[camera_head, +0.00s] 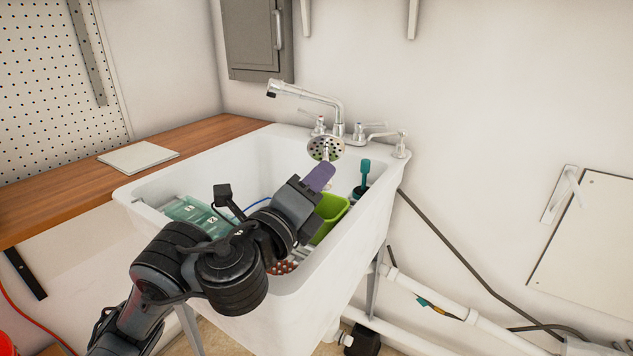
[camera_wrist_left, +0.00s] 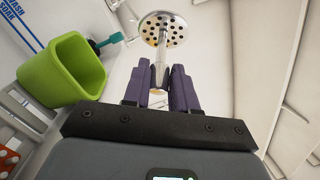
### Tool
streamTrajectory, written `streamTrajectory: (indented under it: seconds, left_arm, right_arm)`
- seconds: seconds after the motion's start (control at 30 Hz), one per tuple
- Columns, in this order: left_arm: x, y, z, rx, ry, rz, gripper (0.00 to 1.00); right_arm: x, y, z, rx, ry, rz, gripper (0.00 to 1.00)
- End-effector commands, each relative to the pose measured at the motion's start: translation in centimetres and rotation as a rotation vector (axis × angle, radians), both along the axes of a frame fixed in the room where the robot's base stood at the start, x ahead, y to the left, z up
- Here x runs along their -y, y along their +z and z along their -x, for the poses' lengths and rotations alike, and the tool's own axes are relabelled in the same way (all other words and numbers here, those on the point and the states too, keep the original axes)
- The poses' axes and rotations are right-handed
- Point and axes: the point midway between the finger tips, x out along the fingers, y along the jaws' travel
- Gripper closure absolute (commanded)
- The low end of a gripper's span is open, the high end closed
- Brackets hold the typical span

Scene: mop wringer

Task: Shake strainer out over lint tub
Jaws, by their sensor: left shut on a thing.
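The strainer (camera_head: 325,148) is a round metal disc with dark holes on a short stem. My left gripper (camera_head: 321,173), with purple fingers, is shut on the stem and holds the disc above the white sink basin, near the faucet. In the left wrist view, the stem runs between the fingers (camera_wrist_left: 163,78) to the strainer disc (camera_wrist_left: 162,28). A green tub (camera_head: 331,214), seemingly the lint tub, is in the basin below and beside the gripper, partly hidden by it. In the left wrist view the tub (camera_wrist_left: 62,70) is left of the strainer, apart from it. My right gripper is out of view.
The faucet (camera_head: 307,95) reaches over the sink (camera_head: 150,188) at the back. A teal brush (camera_head: 364,170) stands in a dark holder at the right. A teal sectioned tray (camera_head: 192,210) and a red holed item (camera_head: 284,267) are also in the basin. The wooden counter is left.

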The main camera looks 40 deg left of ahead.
Motion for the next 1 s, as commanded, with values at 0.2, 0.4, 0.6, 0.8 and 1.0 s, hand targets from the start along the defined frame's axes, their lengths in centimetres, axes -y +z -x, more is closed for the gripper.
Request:
streamTrajectory:
  seconds: [0.2,0.4,0.6,0.8,1.0]
  left_arm:
    - [0.0,-1.0,0.0,-0.002,0.0,-0.001,1.0]
    - [0.0,-1.9,0.0,0.0,0.0,-0.002,1.0]
    - [0.0,0.0,0.0,0.0,0.0,-0.001,1.0]
    - [0.0,-0.2,0.0,-0.001,-0.001,-0.001,1.0]
    - [0.0,-2.1,0.0,-0.002,0.0,-0.002,1.0]
  right_arm:
    - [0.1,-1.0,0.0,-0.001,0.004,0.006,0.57]
    - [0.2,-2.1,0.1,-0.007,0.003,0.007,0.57]
    - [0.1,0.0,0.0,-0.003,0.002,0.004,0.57]
    - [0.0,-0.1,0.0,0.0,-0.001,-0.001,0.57]
    - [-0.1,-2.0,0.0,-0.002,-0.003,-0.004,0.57]
